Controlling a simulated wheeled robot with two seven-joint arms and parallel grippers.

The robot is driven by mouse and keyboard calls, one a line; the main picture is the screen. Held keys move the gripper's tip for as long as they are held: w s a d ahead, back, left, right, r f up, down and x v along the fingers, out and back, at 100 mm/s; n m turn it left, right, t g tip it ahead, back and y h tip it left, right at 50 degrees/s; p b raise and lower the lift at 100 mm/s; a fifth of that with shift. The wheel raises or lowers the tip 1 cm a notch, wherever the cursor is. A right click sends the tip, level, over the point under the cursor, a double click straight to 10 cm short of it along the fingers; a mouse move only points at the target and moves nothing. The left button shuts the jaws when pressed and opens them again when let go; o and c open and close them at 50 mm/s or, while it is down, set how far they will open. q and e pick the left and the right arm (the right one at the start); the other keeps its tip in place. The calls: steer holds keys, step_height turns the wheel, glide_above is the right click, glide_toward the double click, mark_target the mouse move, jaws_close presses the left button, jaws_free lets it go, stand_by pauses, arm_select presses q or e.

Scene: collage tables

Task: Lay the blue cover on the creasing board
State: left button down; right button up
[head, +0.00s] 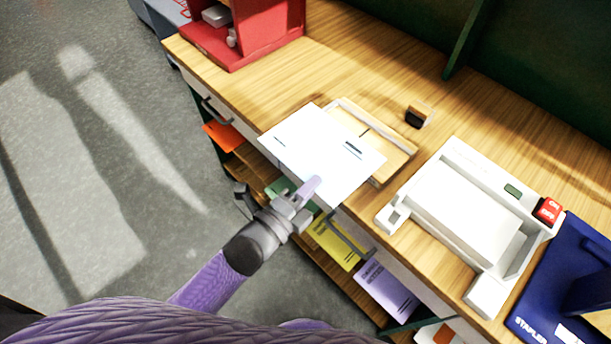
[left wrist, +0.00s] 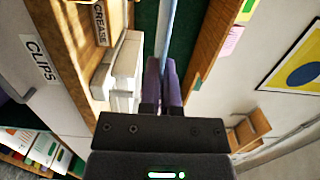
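The cover (head: 322,155) is a flat, very pale blue sheet with small dark marks, looking almost white in the head view. My left gripper (head: 311,188) is shut on its near edge and holds it out over the table's front edge. In the left wrist view the cover (left wrist: 166,28) shows edge-on as a thin light blue strip between the purple fingertips (left wrist: 164,78). The wooden creasing board (head: 391,141) lies on the table behind the cover, which hides part of it. I cannot tell whether they touch. My right gripper is not in view.
A white machine (head: 468,220) with a red switch (head: 548,211) stands right of the board, beside a blue stapler (head: 575,285). A small black-and-wood block (head: 415,117) sits behind the board. A red stand (head: 245,40) is at the back left. Coloured sheets lie on shelves below.

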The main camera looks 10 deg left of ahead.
arm_select(q)
steer(key=w+d+f+b, duration=0.1)
steer(key=w+f+b, duration=0.1)
steer(key=b, duration=0.1)
steer(key=w+d+f+b, duration=0.2)
steer(key=w+b, duration=0.1)
steer(key=b, duration=0.1)
steer(key=w+d+f+b, duration=0.2)
steer(key=f+b, duration=0.1)
steer(key=shift+w+d+b, duration=0.25)
steer(key=shift+b, duration=0.1)
steer(key=shift+w+d+f+b, duration=0.15)
steer(key=shift+w+f+b, duration=0.05)
steer(key=shift+f+b, duration=0.15)
steer(key=shift+r, duration=0.1)
steer(key=c, duration=0.8)
jaws_free()
steer(key=shift+o, duration=0.2)
steer(key=shift+s, duration=0.1)
steer(key=p+v, duration=0.2)
steer(key=v, duration=0.7)
steer(key=shift+s+a, duration=0.3)
